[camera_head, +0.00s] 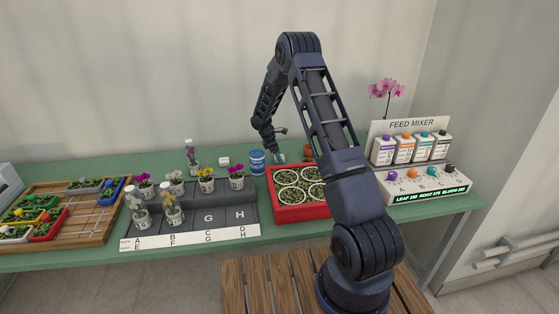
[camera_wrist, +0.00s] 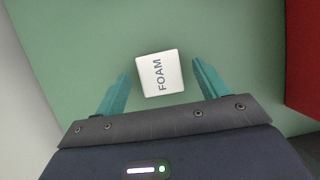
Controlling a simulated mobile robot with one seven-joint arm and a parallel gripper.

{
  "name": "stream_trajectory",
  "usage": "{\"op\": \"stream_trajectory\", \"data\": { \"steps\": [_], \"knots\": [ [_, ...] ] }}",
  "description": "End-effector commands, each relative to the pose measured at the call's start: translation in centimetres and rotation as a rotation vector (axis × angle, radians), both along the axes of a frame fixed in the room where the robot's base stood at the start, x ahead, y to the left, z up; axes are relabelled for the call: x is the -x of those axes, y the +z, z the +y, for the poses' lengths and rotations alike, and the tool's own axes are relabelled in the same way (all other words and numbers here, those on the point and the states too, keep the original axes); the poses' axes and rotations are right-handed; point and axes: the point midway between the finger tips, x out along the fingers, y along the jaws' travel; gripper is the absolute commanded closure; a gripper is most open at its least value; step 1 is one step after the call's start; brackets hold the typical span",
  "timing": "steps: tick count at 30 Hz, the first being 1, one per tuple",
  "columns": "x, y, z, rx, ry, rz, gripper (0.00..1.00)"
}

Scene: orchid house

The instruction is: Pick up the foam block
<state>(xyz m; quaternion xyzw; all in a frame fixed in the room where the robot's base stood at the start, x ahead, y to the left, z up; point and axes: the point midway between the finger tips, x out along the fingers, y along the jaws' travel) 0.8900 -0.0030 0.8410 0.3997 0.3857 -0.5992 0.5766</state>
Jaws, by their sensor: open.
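The foam block (camera_wrist: 160,74) is a small white block with FOAM printed on its top face. In the wrist view it rests on the green table top. My gripper (camera_wrist: 160,82) is open, with one teal finger on each side of the block and a visible gap to both. Nothing is held. In the head view my gripper (camera_head: 279,156) is low over the back of the table, behind the red tray. A small white block (camera_head: 224,162) stands left of the blue can there; I cannot tell whether it is the foam block.
The red tray (camera_head: 305,214) holds round pots; its red side (camera_wrist: 303,55) shows at right in the wrist view. The blue can (camera_head: 257,162) stands left of my gripper. Potted orchids stand on a dark lettered rack (camera_head: 190,225). The feed mixer (camera_head: 425,187) is at right.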

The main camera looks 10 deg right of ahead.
Motion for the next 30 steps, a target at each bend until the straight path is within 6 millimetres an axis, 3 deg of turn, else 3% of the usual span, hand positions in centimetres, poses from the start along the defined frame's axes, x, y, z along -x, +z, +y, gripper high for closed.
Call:
{"op": "stream_trajectory", "data": {
  "steps": [7, 15, 26, 30],
  "knots": [
    [0.0, -0.3, -0.1, 0.0, 0.0, -0.001, 0.27],
    [0.0, -0.3, -0.1, 0.0, 0.0, -0.001, 0.75],
    [0.0, -0.2, -0.1, 0.0, 0.0, -0.001, 0.76],
    [-0.1, 0.9, -0.1, -0.001, -0.001, -0.004, 0.76]
  ]
}}
